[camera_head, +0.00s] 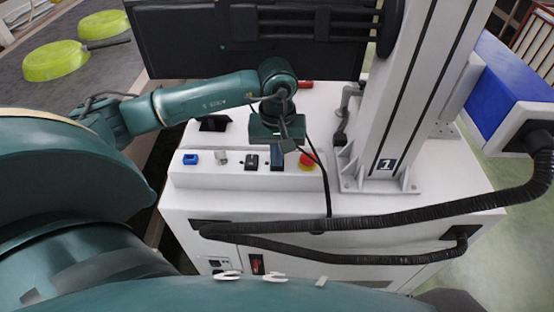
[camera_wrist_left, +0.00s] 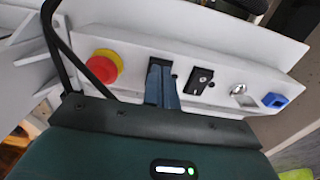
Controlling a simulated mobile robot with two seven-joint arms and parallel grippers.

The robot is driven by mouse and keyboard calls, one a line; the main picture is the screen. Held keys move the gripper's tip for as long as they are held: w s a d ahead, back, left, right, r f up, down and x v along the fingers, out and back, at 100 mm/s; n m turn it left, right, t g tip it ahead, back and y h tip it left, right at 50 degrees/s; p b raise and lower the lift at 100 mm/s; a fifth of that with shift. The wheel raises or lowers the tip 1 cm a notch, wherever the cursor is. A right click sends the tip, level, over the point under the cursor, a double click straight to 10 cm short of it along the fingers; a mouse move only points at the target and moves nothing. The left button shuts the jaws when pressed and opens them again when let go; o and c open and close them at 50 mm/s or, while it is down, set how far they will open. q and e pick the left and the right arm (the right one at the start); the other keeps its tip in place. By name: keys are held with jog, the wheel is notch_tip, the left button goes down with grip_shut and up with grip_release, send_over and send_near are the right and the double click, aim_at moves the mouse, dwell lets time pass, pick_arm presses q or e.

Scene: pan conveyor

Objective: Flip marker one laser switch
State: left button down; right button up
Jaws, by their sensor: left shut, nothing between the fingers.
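A white control panel (camera_head: 235,180) sits on the front of the white machine cabinet. The column carries a "1" label (camera_head: 386,165). My left gripper (camera_head: 287,146) is shut and empty. It points down at the panel between this switch and the red emergency button. In the left wrist view its closed fingers (camera_wrist_left: 161,82) cover part of a second dark switch; contact cannot be told. No readable label tells which is the laser switch.
The red button on yellow (camera_head: 307,161) is close right of the fingers. A silver key switch (camera_head: 221,157) and a blue part (camera_head: 190,159) are at the panel's left. Black cables hang in front. Green pans (camera_head: 56,61) lie on the conveyor at the left.

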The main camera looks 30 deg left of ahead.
pick_arm(q)
jog(key=shift+r+p, duration=1.8)
jog(key=shift+r, duration=1.65)
jog(key=shift+s+f, duration=0.1)
